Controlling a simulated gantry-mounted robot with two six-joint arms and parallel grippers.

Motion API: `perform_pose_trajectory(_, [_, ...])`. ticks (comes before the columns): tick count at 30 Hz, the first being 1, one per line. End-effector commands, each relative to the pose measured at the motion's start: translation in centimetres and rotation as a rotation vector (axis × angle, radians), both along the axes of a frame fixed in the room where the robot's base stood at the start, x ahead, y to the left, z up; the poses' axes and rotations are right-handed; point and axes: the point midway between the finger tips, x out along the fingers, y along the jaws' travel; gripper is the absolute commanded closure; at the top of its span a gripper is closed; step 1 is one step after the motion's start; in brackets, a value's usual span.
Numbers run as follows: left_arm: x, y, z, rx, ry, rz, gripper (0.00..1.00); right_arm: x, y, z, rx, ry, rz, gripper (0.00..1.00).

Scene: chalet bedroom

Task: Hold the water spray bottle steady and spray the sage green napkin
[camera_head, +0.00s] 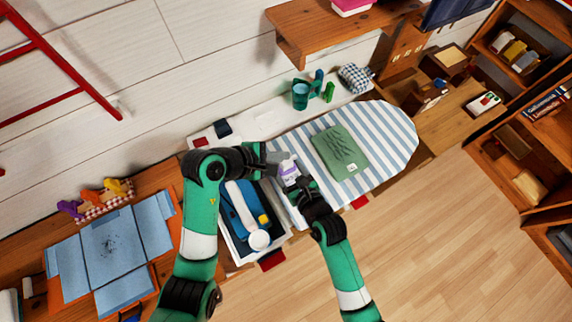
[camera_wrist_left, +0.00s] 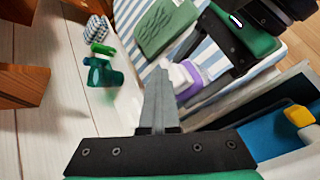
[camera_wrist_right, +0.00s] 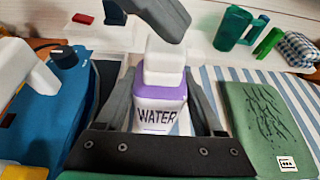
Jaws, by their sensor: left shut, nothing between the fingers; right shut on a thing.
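The water spray bottle (camera_wrist_right: 158,103), white and purple with "WATER" on it, stands upright at the left end of the striped ironing board. It also shows in the head view (camera_head: 289,171) and the left wrist view (camera_wrist_left: 187,76). My right gripper (camera_head: 297,188) is shut around the bottle's body. My left gripper (camera_head: 272,160) is shut and empty beside the bottle's white top; its fingers show in the left wrist view (camera_wrist_left: 158,95). In the right wrist view a grey finger is above the top; contact is unclear. The sage green napkin (camera_head: 341,152) lies flat on the board, with dark crease-like lines.
Blue cloth (camera_head: 110,245) lies further left.

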Motion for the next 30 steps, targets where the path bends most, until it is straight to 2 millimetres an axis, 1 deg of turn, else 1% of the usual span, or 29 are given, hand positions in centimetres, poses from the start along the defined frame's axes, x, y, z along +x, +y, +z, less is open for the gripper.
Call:
perform_pose_trajectory(1, [-0.6,0.2,-0.9,0.013,0.029,-0.003,1.0,0.2,0.0,0.2,0.004,-0.008,-0.002,1.0])
perform_pose_trajectory(6, [-0.8,0.3,0.0,0.012,0.031,-0.003,1.0,0.2,-0.1,0.2,0.003,-0.007,-0.004,1.0])
perform_pose_trajectory(14, [-0.8,0.2,0.2,0.011,0.028,-0.003,1.0,0.2,-0.1,0.2,0.004,-0.006,-0.005,1.0])
perform_pose_trajectory(16, [-0.8,0.2,0.6,0.01,0.026,-0.003,1.0,0.2,-0.1,0.2,0.004,-0.005,-0.005,1.0])
perform_pose_trajectory(30, [-0.6,0.2,6.2,0.006,0.015,-0.002,1.0,0.1,-0.1,0.2,0.003,-0.003,-0.004,1.0])
